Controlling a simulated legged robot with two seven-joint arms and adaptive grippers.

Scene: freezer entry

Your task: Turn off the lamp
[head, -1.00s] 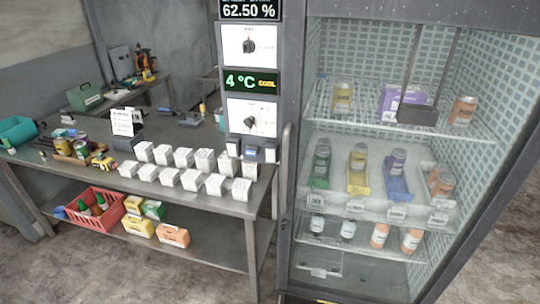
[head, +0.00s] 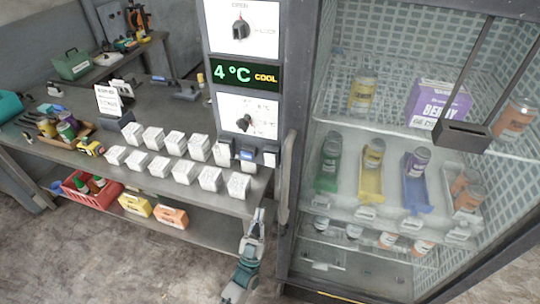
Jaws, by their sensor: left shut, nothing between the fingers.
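My left gripper (head: 258,214) comes up from the bottom of the head view, in front of the workbench's right end. Its fingers are shut and empty, pointing up, below the control panel and apart from it. The panel carries an upper dial with a black knob (head: 240,29) and a lower dial with a black knob (head: 243,122). Small switch-like blocks (head: 247,154) sit under the lower dial. I cannot tell which control belongs to the lamp, and no lamp is clearly recognisable. My right gripper is out of view.
A green display (head: 246,75) reads 4 °C COOL. The glass-fronted freezer (head: 292,190) with bottles stands right of the panel. White boxes (head: 153,138) in rows cover the bench (head: 190,98) to the left. The floor (head: 110,262) in front is clear.

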